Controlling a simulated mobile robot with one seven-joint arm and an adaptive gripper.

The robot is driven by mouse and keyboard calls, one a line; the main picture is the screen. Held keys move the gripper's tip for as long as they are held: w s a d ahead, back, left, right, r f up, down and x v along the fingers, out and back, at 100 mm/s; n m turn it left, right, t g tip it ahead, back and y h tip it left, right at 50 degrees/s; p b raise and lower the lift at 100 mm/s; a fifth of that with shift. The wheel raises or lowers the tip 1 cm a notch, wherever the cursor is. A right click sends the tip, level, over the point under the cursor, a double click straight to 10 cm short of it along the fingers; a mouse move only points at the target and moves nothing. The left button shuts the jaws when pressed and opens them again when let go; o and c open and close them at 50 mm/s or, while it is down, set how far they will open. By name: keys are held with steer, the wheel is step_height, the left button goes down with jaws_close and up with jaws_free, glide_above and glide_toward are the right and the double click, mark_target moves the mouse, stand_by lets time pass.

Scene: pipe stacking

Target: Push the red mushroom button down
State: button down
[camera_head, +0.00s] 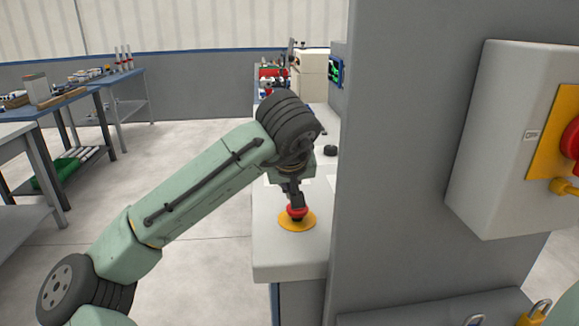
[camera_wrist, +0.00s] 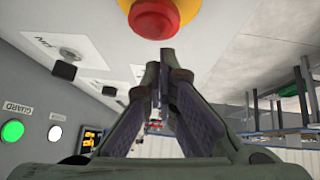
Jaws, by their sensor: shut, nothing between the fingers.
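The red mushroom button (camera_head: 297,212) sits on a round yellow base (camera_head: 297,222) on the light worktop, at the middle of the head view. My gripper (camera_head: 294,199) points down right over it and hides part of its top. In the wrist view the red button (camera_wrist: 153,19) and its yellow base (camera_wrist: 190,7) are at the top edge, partly cut off. The fingertips of my gripper (camera_wrist: 163,66) are together and empty, just below the button in that picture. I cannot tell whether they touch it.
A grey panel (camera_head: 400,200) stands close to the right of the button. It carries a box (camera_head: 500,130) with another red knob (camera_head: 572,140) on a yellow plate. A dark knob (camera_head: 330,151) and several items lie farther back on the worktop (camera_head: 275,240). Floor is open to the left.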

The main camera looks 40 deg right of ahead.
steer(key=shift+s+f, duration=0.1)
steer(key=shift+f, duration=0.25)
